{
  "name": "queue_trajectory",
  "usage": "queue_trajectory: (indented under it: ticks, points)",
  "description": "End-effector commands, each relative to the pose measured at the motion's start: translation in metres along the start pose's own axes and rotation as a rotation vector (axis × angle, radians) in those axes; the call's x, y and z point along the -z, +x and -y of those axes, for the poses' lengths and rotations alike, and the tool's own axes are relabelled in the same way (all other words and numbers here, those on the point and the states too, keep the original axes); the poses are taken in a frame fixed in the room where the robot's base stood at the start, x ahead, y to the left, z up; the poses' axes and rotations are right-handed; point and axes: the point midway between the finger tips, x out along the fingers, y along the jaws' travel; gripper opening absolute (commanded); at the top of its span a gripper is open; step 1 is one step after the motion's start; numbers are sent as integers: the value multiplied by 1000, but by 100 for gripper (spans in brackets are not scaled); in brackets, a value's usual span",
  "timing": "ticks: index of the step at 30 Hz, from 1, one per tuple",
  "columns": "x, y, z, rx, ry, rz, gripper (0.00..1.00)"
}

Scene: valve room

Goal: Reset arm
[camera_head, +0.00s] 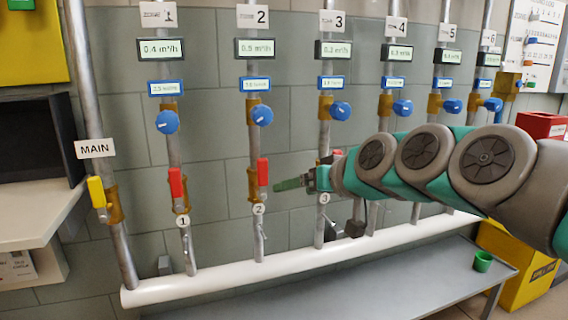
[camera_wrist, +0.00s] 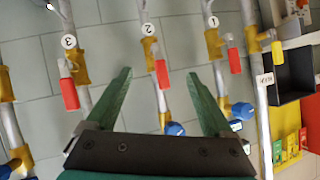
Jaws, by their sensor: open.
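My gripper (camera_head: 290,184) is at the end of my arm, which reaches in from the right in the head view. It is in front of the pipes, between pipe 2 and pipe 3. In the wrist view my gripper (camera_wrist: 158,92) shows two green fingers spread apart with nothing between them. The red valve handle of pipe 2 (camera_head: 263,172) is to the left of the fingertips in the head view. In the wrist view the red handle of pipe 2 (camera_wrist: 162,74) appears beyond the gap between the fingers. My arm hides part of pipes 3 to 5.
Red handle 1 (camera_head: 176,183) and the yellow MAIN handle (camera_head: 97,192) are further left. Blue knobs (camera_head: 262,115) sit above. A white horizontal pipe (camera_head: 210,279) runs low, over a grey bench (camera_head: 400,290) with a green cup (camera_head: 482,261). A shelf (camera_head: 35,212) stands at left.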

Motion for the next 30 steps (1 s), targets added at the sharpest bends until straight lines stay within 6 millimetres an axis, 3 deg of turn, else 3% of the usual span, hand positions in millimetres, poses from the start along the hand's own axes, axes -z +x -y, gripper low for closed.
queue_trajectory:
  ticks: [3,8,12,15,21,25,30]
  points:
    - [-80,-9,14,-41,-8,225,86]
    - [-186,-41,12,-137,31,514,86]
    - [-271,-86,2,-252,104,750,86]
    - [-321,-124,-4,-335,169,897,86]
    - [-380,-180,-7,-454,282,1085,86]
    - [-391,-194,-7,-483,312,1122,86]
    - [-393,-195,-7,-485,315,1126,86]
